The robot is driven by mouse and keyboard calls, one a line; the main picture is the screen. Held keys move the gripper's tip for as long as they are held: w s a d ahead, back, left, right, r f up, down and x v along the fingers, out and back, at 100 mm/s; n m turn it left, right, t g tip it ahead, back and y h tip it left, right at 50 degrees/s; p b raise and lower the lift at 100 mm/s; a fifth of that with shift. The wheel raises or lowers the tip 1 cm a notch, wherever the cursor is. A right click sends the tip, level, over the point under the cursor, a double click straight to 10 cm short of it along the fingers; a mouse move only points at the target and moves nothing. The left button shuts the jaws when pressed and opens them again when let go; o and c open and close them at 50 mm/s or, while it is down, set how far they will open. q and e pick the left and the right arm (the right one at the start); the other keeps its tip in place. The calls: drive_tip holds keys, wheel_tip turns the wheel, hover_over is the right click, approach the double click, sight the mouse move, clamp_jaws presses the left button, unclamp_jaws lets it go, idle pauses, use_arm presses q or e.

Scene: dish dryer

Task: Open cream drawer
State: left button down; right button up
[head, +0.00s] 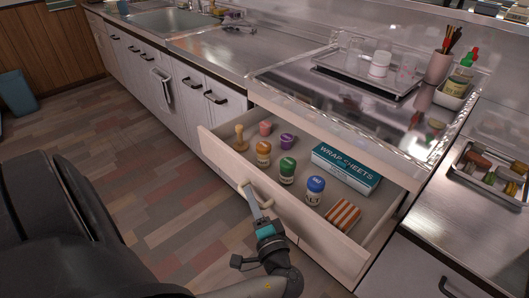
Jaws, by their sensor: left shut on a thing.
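The cream drawer (308,229) is pulled out below the counter, with its inside in plain view. Its cream bar handle (265,190) is on the front panel, towards the left. My left gripper (259,208) is at the handle with its jaws shut on it. The gripper's fingertips are partly hidden at the handle. My right gripper is not in view.
The drawer holds several small jars, such as a blue-lidded one (315,189), a wrap sheets box (345,168) and a striped packet (342,215). A tray with glasses (366,82) stands on the counter above. Wooden floor (155,185) lies clear at left.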

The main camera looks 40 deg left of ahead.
use_arm(q)
drive_tip(key=s+p, duration=0.2)
drive_tip(key=s, duration=0.5)
drive_tip(key=shift+a, duration=0.35)
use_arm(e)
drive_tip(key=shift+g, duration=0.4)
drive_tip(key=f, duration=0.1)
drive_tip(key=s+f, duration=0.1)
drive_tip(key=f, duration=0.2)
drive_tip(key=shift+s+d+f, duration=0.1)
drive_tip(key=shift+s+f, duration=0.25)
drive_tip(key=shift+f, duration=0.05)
use_arm(q)
drive_tip(key=c, duration=0.8)
unclamp_jaws()
